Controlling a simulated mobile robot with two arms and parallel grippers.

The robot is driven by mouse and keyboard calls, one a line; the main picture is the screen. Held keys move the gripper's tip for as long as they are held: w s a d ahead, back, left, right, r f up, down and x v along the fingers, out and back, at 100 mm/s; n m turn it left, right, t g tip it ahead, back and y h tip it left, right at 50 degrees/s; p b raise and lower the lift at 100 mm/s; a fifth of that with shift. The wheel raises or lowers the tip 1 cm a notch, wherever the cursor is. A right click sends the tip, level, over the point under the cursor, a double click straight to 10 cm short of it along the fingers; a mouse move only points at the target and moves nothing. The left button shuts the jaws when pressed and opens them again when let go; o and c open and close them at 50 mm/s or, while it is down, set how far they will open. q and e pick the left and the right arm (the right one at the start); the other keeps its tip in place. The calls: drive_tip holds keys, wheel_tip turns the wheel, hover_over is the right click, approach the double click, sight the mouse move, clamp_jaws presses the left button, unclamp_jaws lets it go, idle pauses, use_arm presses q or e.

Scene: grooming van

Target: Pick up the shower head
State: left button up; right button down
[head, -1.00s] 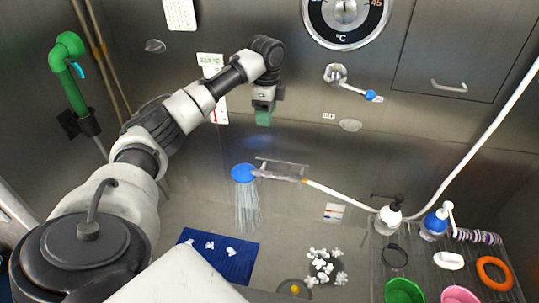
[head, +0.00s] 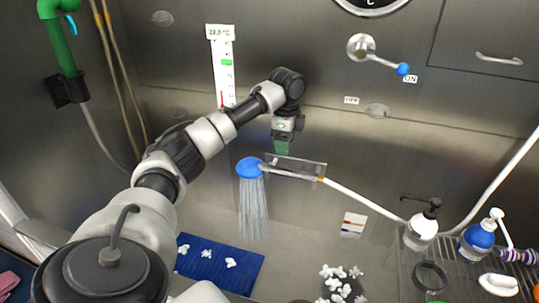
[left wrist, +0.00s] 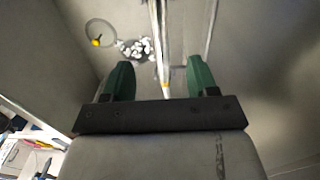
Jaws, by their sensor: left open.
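The shower head (head: 250,168) is blue and sprays water downward. Its handle (head: 290,174) lies along a clear holder (head: 312,167) by the back wall, with an orange ring where the white hose (head: 365,202) begins. My left gripper (head: 283,149) is open, with green fingers pointing down just above the handle. In the left wrist view the open fingers (left wrist: 160,80) stand either side of the line of the hose (left wrist: 158,40), with nothing gripped. The blue head is hidden there. My right gripper is not in view.
A lever with a blue knob (head: 403,69) is on the back wall beside an "ON" label. A blue mat (head: 215,268) with white tufts lies below, and more tufts (head: 340,284) lie near the drain. Pump bottles (head: 422,228) stand on a rack at right.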

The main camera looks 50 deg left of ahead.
sight(282, 168)
use_arm(q)
wheel_tip(282, 168, down, 5)
drive_tip(key=shift+r, duration=0.15)
drive_tip(key=shift+s+a+f+p, duration=0.15)
drive_tip(key=shift+f+p, duration=0.2)
drive_tip(key=shift+f, duration=1)
drive_tip(key=shift+a+f+p, duration=0.1)
drive_tip(key=shift+f+p, duration=0.2)
drive_tip(key=shift+f, duration=1.05)
drive_tip(key=shift+c, duration=0.4)
drive_tip(key=c, duration=1)
clamp_jaws()
